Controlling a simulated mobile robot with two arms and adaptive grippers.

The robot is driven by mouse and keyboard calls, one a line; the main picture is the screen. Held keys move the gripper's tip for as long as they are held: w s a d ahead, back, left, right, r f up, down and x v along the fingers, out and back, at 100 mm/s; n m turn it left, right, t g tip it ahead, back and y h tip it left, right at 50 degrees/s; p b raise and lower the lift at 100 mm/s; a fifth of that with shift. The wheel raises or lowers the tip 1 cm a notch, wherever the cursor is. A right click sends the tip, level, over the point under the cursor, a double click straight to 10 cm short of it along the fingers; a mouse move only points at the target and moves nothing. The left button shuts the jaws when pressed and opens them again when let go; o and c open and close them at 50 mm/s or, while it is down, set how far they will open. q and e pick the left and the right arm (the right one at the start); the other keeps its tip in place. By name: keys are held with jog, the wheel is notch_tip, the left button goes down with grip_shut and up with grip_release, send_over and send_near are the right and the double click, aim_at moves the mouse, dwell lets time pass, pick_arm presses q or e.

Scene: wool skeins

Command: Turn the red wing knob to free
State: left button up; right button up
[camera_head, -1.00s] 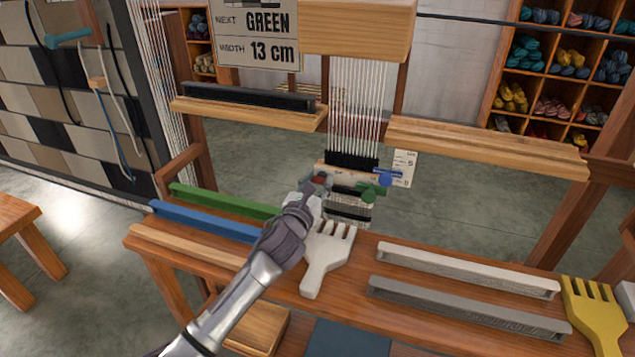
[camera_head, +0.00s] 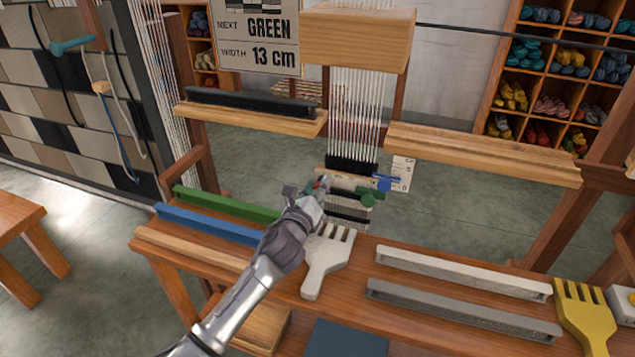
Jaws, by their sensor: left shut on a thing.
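My left gripper (camera_head: 306,194) reaches up over the bench to the small loom panel below the hanging threads. It is shut on the red wing knob (camera_head: 317,186), of which only a small red part shows between the fingers. How far the knob is turned cannot be told. Right of it on the same panel are a green knob (camera_head: 367,199) and a blue knob (camera_head: 384,184). My right gripper is not in view.
A white comb (camera_head: 322,268) lies under my left wrist. A green bar (camera_head: 228,204), a blue bar (camera_head: 210,225), two grey bars (camera_head: 462,312) and a yellow comb (camera_head: 585,315) lie on the bench. A scale card (camera_head: 402,172) hangs beside the blue knob.

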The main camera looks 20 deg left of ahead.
pick_arm(q)
jog(key=n+p, duration=0.1)
jog(key=n, duration=0.3)
jog(key=shift+n, duration=0.4)
jog(key=n+p, duration=0.1)
jog(key=n, duration=0.2)
jog(key=shift+a+f, duration=0.1)
jog(key=shift+f+n, duration=0.15)
jog(key=shift+n, duration=1.75)
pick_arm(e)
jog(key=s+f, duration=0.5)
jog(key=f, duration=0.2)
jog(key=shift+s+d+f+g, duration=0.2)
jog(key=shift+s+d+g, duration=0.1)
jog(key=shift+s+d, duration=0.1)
pick_arm(q)
jog(key=o, duration=1.1)
jog(key=shift+o, duration=0.2)
jog(key=shift+s, duration=0.1)
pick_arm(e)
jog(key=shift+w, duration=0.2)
pick_arm(q)
jog(key=s, duration=1.1)
jog(key=shift+s+a, duration=0.25)
jog(key=shift+s, duration=0.15)
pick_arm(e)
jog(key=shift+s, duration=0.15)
